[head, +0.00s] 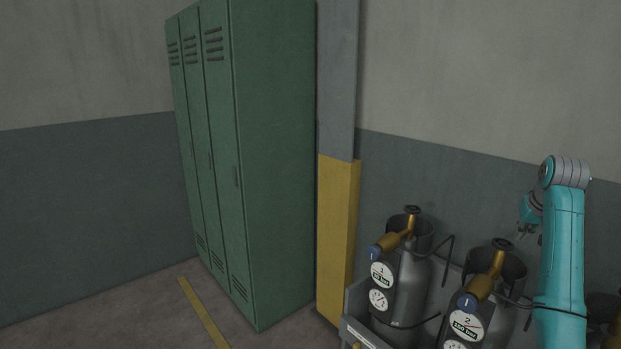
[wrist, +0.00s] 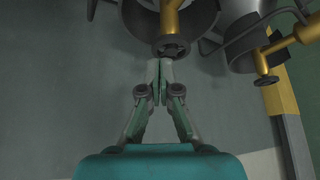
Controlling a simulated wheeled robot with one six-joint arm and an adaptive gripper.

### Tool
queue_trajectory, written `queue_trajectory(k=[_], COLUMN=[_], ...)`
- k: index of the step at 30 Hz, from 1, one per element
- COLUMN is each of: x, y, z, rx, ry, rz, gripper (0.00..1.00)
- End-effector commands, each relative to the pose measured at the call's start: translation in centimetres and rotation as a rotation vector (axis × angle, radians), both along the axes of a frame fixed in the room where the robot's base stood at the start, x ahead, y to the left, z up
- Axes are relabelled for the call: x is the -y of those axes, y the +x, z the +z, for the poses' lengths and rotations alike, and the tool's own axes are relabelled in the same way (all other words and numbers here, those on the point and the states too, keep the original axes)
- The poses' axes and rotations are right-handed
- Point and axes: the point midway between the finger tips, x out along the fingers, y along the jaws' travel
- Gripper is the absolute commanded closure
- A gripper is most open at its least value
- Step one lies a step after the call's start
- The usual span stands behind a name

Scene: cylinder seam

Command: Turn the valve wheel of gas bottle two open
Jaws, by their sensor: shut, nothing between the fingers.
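Gas bottle two (head: 468,325) is a dark grey cylinder with a round label "2", a gauge and a brass valve. Its dark valve wheel (head: 503,244) sits at the end of the brass stem. In the wrist view the wheel (wrist: 171,47) is just beyond my fingertips, slightly right of them. My gripper (wrist: 159,68) is shut and empty, its fingertips together. In the head view my gripper (head: 524,232) is small, above and right of that wheel. I cannot tell whether the fingertips touch the wheel.
Gas bottle one (head: 408,290), with its own brass valve and wheel (head: 412,210), stands left of bottle two in a grey rack (head: 359,301). A yellow and grey pillar (head: 337,230) and green lockers (head: 275,150) stand farther left. Part of another bottle (head: 602,307) shows at far right.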

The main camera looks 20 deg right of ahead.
Motion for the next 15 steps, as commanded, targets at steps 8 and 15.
queue_trajectory(k=[8,15], x=[0.0,-1.7], y=[0.0,1.5], z=[0.2,1.1], rx=[-0.001,0.000], ry=[0.001,0.001], rz=[0.000,0.003], gripper=[1.00,1.00])
